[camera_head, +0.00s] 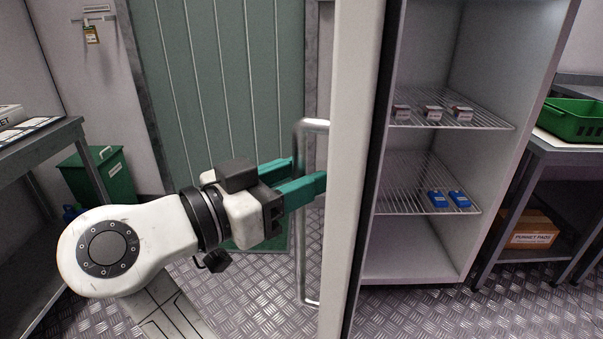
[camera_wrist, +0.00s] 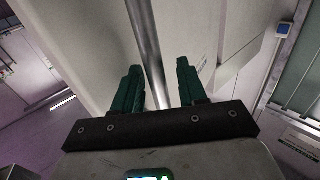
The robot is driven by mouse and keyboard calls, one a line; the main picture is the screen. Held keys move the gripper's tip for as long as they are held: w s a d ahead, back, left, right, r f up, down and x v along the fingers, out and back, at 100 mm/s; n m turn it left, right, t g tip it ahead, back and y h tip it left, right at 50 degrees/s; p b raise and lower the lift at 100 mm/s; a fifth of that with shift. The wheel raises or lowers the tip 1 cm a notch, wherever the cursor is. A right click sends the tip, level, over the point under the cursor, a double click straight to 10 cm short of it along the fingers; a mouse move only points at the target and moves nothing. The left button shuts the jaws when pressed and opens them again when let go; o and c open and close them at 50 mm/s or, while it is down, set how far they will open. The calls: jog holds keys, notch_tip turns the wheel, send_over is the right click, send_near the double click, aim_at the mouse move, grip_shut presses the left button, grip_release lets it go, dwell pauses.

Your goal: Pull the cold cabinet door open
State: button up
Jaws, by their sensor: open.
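The cold cabinet door (camera_head: 352,120) stands swung open, seen nearly edge-on in the head view, with the cabinet interior (camera_head: 410,245) exposed to its right. A long metal bar handle (camera_head: 301,235) runs vertically on the door's left side. My gripper (camera_head: 304,178) is at the handle's upper part, its green fingers spread. In the wrist view the handle (camera_wrist: 147,55) passes between the two open fingers (camera_wrist: 158,85), with the white door face (camera_wrist: 90,45) behind. I cannot tell whether either finger touches the bar.
Wire shelves (camera_head: 480,121) in the cabinet hold small punnets (camera_head: 432,112) and blue boxes (camera_head: 448,199). A bench with a green crate (camera_head: 575,120) and a cardboard box (camera_head: 532,229) stands right. A green bin (camera_head: 98,176) and a table (camera_head: 40,145) stand left. Patterned metal floor shows between.

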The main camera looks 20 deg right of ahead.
jog(key=v, duration=1)
jog(key=shift+p, duration=0.4)
jog(key=shift+a, duration=0.25)
